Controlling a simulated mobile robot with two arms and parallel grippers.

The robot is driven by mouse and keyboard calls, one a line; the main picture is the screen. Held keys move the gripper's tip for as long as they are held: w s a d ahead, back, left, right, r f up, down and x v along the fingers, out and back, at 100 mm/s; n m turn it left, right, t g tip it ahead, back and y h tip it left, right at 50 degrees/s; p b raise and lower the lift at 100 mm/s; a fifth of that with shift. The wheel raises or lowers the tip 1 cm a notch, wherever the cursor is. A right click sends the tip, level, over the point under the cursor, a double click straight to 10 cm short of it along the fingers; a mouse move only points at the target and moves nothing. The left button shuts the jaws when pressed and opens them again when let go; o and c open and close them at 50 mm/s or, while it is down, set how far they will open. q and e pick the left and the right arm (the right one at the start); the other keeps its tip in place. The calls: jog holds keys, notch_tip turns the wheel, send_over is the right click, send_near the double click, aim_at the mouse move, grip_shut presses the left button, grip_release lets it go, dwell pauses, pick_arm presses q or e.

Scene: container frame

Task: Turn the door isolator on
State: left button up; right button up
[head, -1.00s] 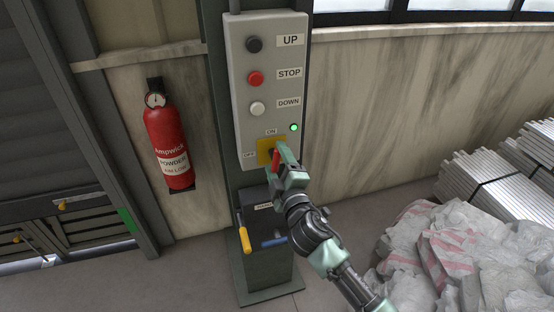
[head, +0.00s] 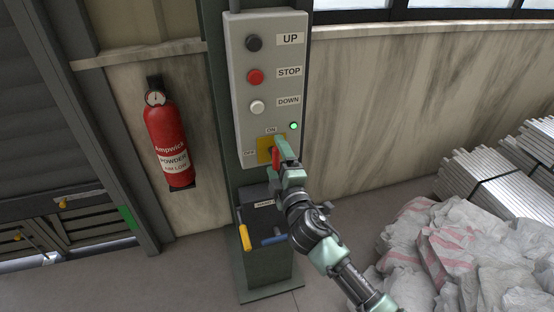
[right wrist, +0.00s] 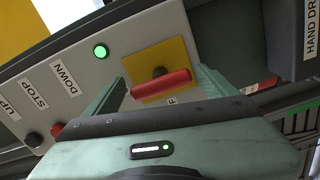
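The door isolator is a red handle (head: 275,157) on a yellow plate (head: 263,145), low on the grey control panel (head: 245,75). It stands roughly upright, along the panel's length. The ON label (head: 271,130) is above the plate and the OFF label (head: 249,153) at its left. The green lamp (head: 294,126) is lit. My right gripper (head: 281,155) is at the handle. In the right wrist view, the open right gripper (right wrist: 160,88) has its fingers apart, with the red handle (right wrist: 160,83) between them. My left gripper is out of view.
UP (head: 254,44), STOP (head: 255,76) and DOWN (head: 257,107) buttons are above. A box with a yellow-gripped lever (head: 245,238) and a blue one (head: 274,240) is below. A fire extinguisher (head: 167,140) hangs left. White sacks (head: 450,255) lie right.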

jog(key=b+v, duration=0.1)
jog(key=v, duration=0.6)
jog(key=shift+s, duration=0.35)
jog(key=shift+d, duration=0.1)
